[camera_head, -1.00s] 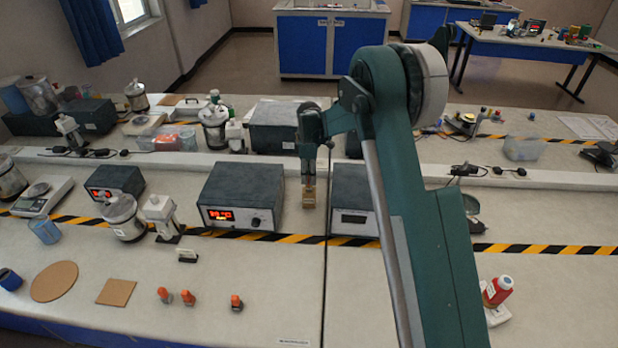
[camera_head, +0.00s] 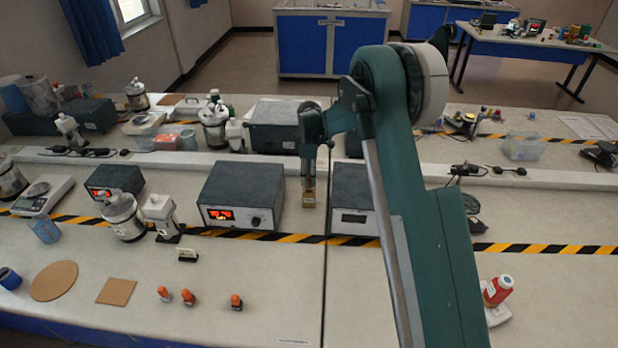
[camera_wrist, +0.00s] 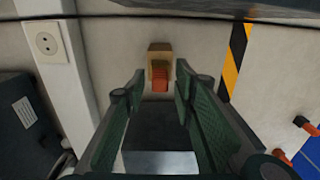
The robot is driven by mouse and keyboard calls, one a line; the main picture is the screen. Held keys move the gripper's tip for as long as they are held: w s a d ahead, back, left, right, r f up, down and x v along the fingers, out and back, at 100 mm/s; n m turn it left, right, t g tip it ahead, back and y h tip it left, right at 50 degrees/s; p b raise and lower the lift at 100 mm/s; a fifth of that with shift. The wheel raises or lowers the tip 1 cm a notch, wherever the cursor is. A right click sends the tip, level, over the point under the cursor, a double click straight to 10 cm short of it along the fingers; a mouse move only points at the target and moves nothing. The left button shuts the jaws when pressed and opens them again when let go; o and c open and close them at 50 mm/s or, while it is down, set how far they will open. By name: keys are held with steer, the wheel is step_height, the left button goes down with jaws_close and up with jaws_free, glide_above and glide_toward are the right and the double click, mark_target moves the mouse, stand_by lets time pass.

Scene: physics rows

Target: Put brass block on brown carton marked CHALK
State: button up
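My gripper (camera_head: 309,180) points down between two grey instrument boxes in the head view. In the wrist view its green fingers (camera_wrist: 160,95) are spread apart with nothing clamped between them. A small tan-brown block-like thing (camera_wrist: 160,50) stands just beyond the fingertips, with an orange-red part (camera_wrist: 160,78) against its lower side. The tan thing also shows directly below the gripper in the head view (camera_head: 309,198). I cannot tell whether it is the brass block or the carton. No CHALK marking is readable, and I cannot pick out the two separately.
A grey box with a lit red display (camera_head: 240,196) stands close on the left, and another grey box (camera_head: 350,200) close on the right. Striped tape (camera_head: 290,238) runs in front. The front middle bench is clear.

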step_height(320, 180, up, 12)
steer(key=shift+b, duration=0.3)
stand_by(0.3)
steer(key=shift+r, duration=0.1)
stand_by(0.7)
steer(key=s+d+r+m+t, duration=0.2)
steer(key=s+d+r+m, duration=0.2)
steer(key=s+d+r, duration=0.6)
steer(key=s+d+r+m+t, duration=0.1)
steer(key=s+d+r+m, duration=0.4)
steer(key=s+d+r, duration=0.5)
steer(key=s+d+f+m+t, duration=0.1)
steer(key=s+d+m, duration=0.2)
steer(key=s, duration=0.8)
steer(key=s+d+f+m+t, duration=0.1)
steer(key=s+d+m, duration=0.2)
steer(key=s, duration=0.7)
steer(key=s+d+f+m+t, duration=0.1)
steer(key=s+d+m+t, duration=0.1)
steer(key=s, duration=0.9)
steer(key=shift+s+d+f+m, duration=0.35)
steer(key=shift+d+m, duration=0.15)
steer(key=shift+d, duration=0.3)
steer(key=shift+f, duration=0.1)
